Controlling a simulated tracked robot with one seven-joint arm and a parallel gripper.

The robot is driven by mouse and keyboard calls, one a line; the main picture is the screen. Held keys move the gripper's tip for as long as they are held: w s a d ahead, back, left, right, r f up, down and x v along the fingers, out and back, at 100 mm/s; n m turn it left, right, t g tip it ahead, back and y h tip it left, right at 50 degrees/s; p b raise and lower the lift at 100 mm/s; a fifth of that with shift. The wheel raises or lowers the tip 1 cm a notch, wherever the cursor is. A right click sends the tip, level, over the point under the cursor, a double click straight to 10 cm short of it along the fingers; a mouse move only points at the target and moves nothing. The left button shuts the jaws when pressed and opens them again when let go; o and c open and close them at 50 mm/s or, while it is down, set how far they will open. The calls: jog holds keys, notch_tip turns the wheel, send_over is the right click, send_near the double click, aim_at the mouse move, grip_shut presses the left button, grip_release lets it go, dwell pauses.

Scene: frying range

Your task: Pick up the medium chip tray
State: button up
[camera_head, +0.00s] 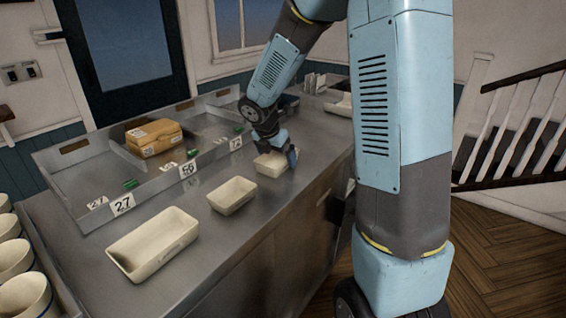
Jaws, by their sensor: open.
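Three cream chip trays stand in a row on the steel counter. The largest tray (153,243) is nearest, the middle-sized tray (232,196) is beyond it, and the smallest-looking tray (271,165) is farthest. All three look empty and upright. My gripper (282,154) is low over the counter at the farthest tray, with a finger by its right side. It is open. Whether it touches that tray I cannot tell, as the arm hides part of it. The middle-sized tray is clear of my gripper, to its left and nearer the camera.
A steel bin unit (78,212) with number cards 27, 56 and 72 runs behind the trays. It holds brown packages (153,136) and small green items. Stacked bowls (15,262) stand at the left edge. Floor is open at right, before a stair railing (515,130).

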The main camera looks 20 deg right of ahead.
jog(key=shift+f, duration=0.1)
jog(key=c, duration=0.6)
jog(key=shift+c, duration=0.2)
